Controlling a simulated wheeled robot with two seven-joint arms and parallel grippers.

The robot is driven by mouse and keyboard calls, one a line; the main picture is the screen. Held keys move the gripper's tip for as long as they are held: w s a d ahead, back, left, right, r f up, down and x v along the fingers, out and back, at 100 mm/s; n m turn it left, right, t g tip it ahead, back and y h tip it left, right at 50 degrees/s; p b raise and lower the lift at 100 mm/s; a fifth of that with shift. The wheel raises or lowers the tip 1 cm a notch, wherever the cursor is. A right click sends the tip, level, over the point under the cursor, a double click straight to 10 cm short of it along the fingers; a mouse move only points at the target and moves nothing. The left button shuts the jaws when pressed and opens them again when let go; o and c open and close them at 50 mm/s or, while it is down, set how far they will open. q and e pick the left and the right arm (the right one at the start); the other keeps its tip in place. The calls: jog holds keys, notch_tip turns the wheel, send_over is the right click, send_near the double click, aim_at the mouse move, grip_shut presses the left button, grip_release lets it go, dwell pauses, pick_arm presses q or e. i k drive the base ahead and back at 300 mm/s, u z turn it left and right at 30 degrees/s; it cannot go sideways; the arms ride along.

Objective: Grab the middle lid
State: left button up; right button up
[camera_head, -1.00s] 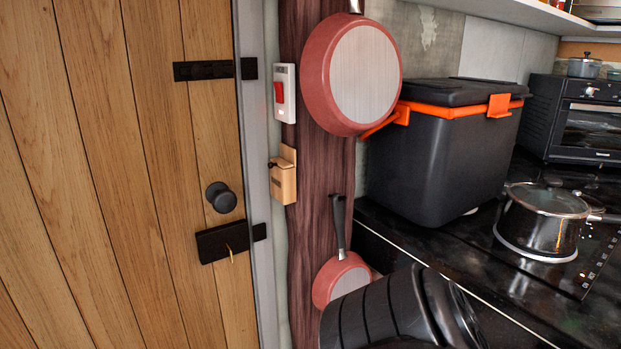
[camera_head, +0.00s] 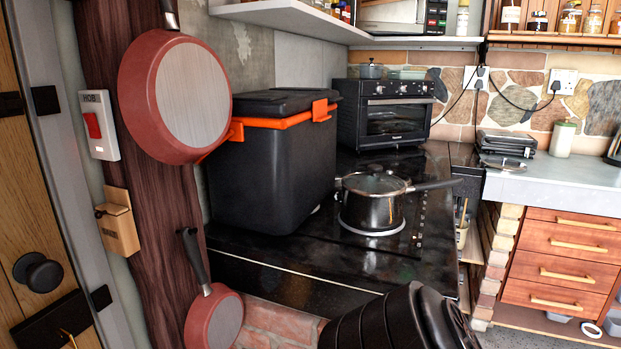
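A saucepan (camera_head: 370,212) stands on the black hob, with a round glass lid (camera_head: 374,183) on top. Its long handle points right. A large dark box (camera_head: 268,175) with orange latches stands to its left, and its black lid (camera_head: 283,102) is shut. A small grey pot (camera_head: 371,71) with what looks like a lid sits on the toaster oven. I cannot tell which of these is the middle lid. Neither of my grippers is in view; only a black ribbed part of my own arm shows at the bottom.
Two red pans hang at the left, one high (camera_head: 178,100) and one low (camera_head: 213,318). The toaster oven (camera_head: 390,115) stands behind the saucepan. A grey counter (camera_head: 548,185) with wooden drawers (camera_head: 565,255) is at the right. The hob's front has bare room.

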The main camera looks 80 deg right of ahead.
aim_at(373, 184)
jog(key=z, duration=2.35)
